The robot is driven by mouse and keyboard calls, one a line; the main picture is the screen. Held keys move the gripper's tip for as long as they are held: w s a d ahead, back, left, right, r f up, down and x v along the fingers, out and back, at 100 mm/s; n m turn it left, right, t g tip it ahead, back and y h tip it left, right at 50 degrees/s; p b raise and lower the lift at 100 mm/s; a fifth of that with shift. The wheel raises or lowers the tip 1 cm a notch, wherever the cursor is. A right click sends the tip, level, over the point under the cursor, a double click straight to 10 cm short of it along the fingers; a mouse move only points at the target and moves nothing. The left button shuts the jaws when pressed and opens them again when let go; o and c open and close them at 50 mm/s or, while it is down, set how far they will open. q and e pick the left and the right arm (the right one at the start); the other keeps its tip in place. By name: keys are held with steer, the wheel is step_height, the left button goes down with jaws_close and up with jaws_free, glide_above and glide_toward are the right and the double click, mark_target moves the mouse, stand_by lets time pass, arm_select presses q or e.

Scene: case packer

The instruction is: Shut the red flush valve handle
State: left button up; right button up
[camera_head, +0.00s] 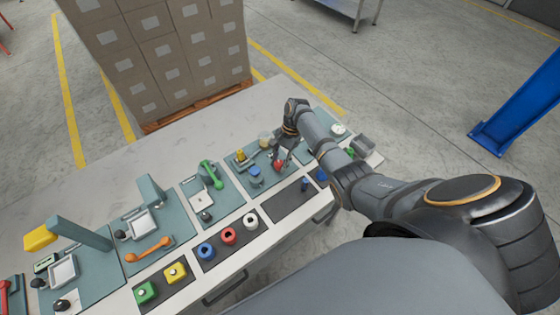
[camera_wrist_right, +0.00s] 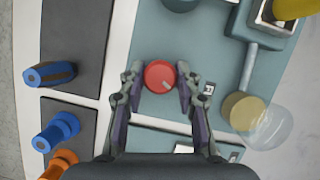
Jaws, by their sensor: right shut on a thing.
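The red valve handle (camera_wrist_right: 160,76) is a round red knob with a pale mark on its top, standing on a teal panel. In the wrist view it sits between the two fingers of my right gripper (camera_wrist_right: 159,88), which are shut on its sides. The pale mark points to the lower right there. In the head view my right gripper (camera_head: 282,160) reaches down over the panel, and only a little red shows beside it. My left gripper is in neither view.
A blue-topped part (camera_head: 255,172) and a yellow part (camera_head: 240,156) stand close by on the same panel. In the wrist view, blue knobs (camera_wrist_right: 50,74) stand on dark plates. Stacked cartons (camera_head: 165,50) stand behind the bench. Other panels with handles line the bench leftward.

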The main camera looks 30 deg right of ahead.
steer(key=n+g, duration=0.1)
steer(key=n, duration=0.2)
steer(key=n+g+h+b, duration=0.1)
steer(key=n, duration=0.2)
steer(key=shift+a, duration=0.1)
steer(key=shift+n, duration=0.3)
stand_by(0.3)
steer(key=o, duration=1.1)
steer(key=shift+o, duration=0.2)
steer(key=shift+w, duration=0.1)
steer(key=shift+r+h, duration=0.15)
steer(key=shift+h, duration=0.15)
steer(key=v, duration=1.1)
steer(key=shift+w+r, duration=0.15)
steer(key=shift+r, duration=0.1)
